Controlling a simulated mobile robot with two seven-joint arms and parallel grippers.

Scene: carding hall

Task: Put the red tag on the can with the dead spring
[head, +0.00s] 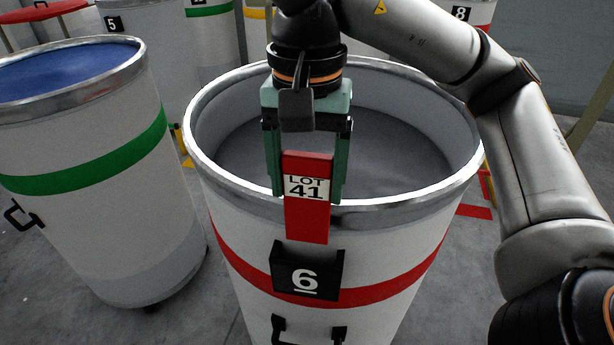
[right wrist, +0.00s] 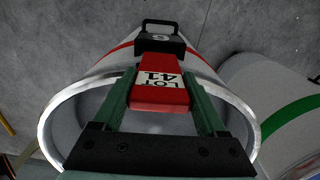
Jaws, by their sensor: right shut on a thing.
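The red tag (head: 309,225), marked LOT 41, is held between the fingers of my right gripper (head: 307,198). It hangs upright over the front rim of can 6 (head: 390,240), a white can with a red band. The tag's lower end is at the top edge of the black number 6 holder (head: 308,275); I cannot tell whether it has entered. The right wrist view also shows the tag (right wrist: 160,96) in line with the holder (right wrist: 160,44). The grey plate (head: 390,145) inside can 6 lies well below the rim. My left gripper is not in view.
A green-banded can (head: 80,150) stands close on the left, with its blue plate (head: 70,66) near rim height. Can 5 (head: 155,25) and other cans stand behind. A black handle (head: 308,330) projects below the holder. Grey floor shows between the cans.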

